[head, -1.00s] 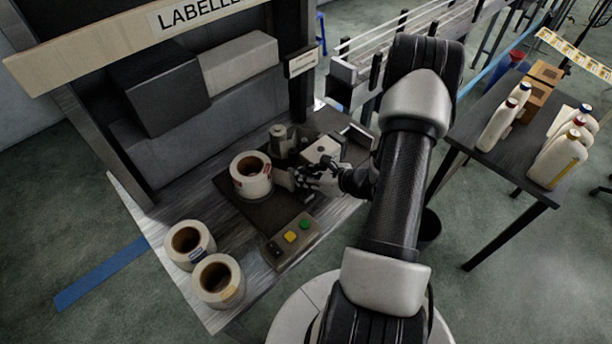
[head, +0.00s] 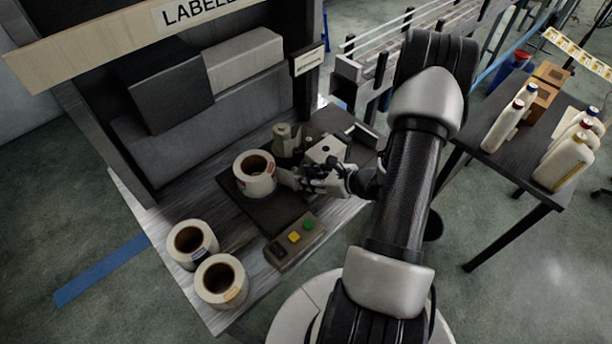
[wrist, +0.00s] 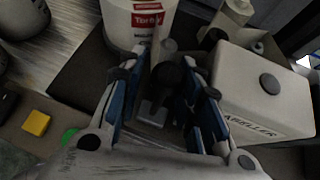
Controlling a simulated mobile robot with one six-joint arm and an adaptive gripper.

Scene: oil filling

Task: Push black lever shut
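The labeller machine shows a white box (wrist: 262,92) with a dark round knob, also seen in the head view (head: 326,150). A dark, lever-like part (wrist: 168,78) shows between my fingers in the wrist view; I take it for the black lever, but its outline is dim. My gripper (wrist: 166,92) has its blue-padded fingers apart, on either side of that part; contact cannot be told. In the head view my gripper (head: 289,178) is low over the machine, between the label roll (head: 255,176) and the white box. It hides the lever there.
The label roll stands close to my fingers on the left. A button panel (head: 295,240) with yellow and green buttons is at the front. Two spare rolls (head: 221,281) stand at the front left. Bottles (head: 505,125) stand on a separate table at right.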

